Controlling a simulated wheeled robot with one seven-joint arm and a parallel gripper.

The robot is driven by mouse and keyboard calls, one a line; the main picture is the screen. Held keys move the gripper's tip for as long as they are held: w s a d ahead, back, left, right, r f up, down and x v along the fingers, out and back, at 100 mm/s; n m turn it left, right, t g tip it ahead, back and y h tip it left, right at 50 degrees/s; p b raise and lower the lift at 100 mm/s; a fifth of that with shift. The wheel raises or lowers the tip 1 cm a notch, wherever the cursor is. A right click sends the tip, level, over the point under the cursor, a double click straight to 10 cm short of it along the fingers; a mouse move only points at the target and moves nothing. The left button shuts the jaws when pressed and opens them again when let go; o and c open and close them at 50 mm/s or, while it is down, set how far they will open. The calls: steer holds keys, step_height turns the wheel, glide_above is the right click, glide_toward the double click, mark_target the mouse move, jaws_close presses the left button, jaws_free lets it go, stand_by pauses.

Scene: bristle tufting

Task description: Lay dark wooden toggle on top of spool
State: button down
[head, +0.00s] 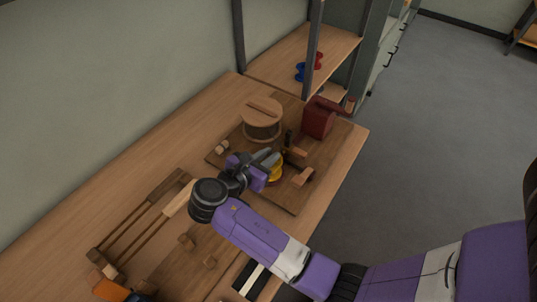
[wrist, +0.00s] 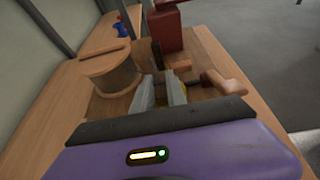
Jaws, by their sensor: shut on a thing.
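My gripper (head: 275,157) is low over the wooden board, its two grey fingers apart around something mostly hidden, taken as the dark wooden toggle. In the wrist view the gripper (wrist: 160,78) shows yellow between and below its fingers. That yellow is the spool (head: 276,173), partly covered by the fingers. I cannot tell whether the toggle touches the spool.
A round wooden drum (head: 262,127) with a bar on its lid stands behind the gripper. A dark red box-like device (head: 319,118) is at the back right. Brown wooden pieces (head: 303,178) lie close by at right. A wooden rack (head: 140,222) is at left.

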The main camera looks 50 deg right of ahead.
steer(key=shift+f, duration=0.15)
steer(key=c, duration=1.3)
jaws_free()
steer(key=shift+o, duration=0.2)
steer(key=v, duration=0.7)
steer(key=shift+a, duration=0.4)
